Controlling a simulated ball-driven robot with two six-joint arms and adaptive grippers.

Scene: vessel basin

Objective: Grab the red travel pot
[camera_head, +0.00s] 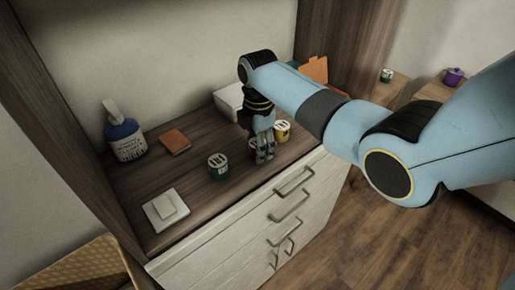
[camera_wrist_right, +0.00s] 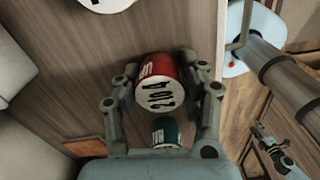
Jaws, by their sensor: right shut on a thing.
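The red travel pot (camera_wrist_right: 158,82) shows in the right wrist view, with a pale end marked in dark characters. My right gripper (camera_wrist_right: 160,88) has a finger on each side of it and is shut on it. In the head view my right gripper (camera_head: 264,156) points down at the counter top, and only a sliver of the red pot (camera_head: 252,145) shows behind the fingers. I cannot tell whether the pot is clear of the surface. A gripper that appears to be my left one (camera_wrist_right: 270,143) is small at the lower right of the wrist view; its jaws are unclear.
A green pot (camera_head: 218,167) stands left of the gripper and a yellow pot (camera_head: 282,131) stands close on its right. A blue bottle (camera_head: 125,140), an orange-brown book (camera_head: 174,141) and a white stack (camera_head: 166,208) are farther left. The wooden counter (camera_head: 190,185) is clear between them.

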